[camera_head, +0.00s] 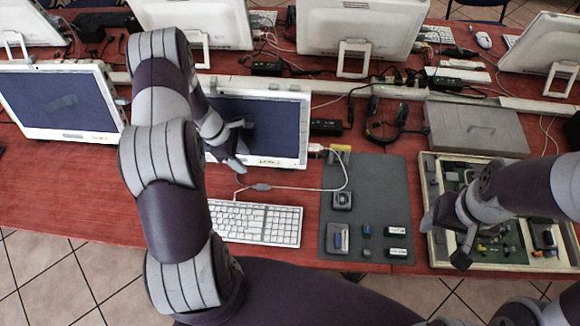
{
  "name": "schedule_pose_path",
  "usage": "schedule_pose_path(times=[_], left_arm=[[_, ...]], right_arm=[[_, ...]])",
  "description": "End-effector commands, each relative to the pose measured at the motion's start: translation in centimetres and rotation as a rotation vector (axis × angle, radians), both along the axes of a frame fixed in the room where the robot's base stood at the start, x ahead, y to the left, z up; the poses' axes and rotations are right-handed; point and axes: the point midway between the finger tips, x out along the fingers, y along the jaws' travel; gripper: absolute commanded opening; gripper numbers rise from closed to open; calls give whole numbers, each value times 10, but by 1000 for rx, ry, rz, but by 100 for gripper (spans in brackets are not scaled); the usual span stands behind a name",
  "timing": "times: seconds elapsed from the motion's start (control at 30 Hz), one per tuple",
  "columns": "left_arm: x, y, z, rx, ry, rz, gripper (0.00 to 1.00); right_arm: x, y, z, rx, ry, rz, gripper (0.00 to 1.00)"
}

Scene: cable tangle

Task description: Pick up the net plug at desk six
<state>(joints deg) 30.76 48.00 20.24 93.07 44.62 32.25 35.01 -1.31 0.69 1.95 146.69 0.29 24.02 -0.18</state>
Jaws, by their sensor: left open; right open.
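A small white plug (316,148) lies by the lower right corner of the middle monitor, at the top edge of the grey mat (384,177). A thin white cable (300,189) loops over the mat toward the keyboard. I cannot tell for sure whether this plug is the net plug. My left gripper (240,144) is open and empty in front of the middle monitor's screen, left of the plug and apart from it. My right gripper (446,240) is open over the left edge of the open parts case (500,266), with nothing visible between its fingers.
A white keyboard (256,223) lies left of the mat. Small parts, including two batteries (397,231), lie on the mat. Monitors (62,103) stand at left and along the back.

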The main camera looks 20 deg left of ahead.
Motion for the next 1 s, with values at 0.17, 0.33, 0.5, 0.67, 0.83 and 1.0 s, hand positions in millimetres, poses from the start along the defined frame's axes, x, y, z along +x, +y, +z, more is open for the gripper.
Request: schedule_pose_path(times=[0.17, 0.33, 0.5, 0.67, 0.83, 1.0], left_arm=[[1, -15, -36, -4, 11, 7, 50], [5, -24, -61, -1, 7, 5, 50], [0, -32, -83, -1, 11, 3, 50], [1, -39, -110, 1, 7, 2, 50], [3, -41, -116, 2, 5, 2, 50], [2, -41, -116, 1, 5, 1, 24]], right_arm=[[0, 0, 7, 0, -2, 0, 68], [0, 0, 10, 0, -2, 0, 68], [1, 0, 23, 0, -2, 0, 68], [1, 0, 29, 0, -2, 0, 68], [1, 0, 28, 0, -2, 0, 68], [1, 0, 28, 0, -2, 0, 68]])
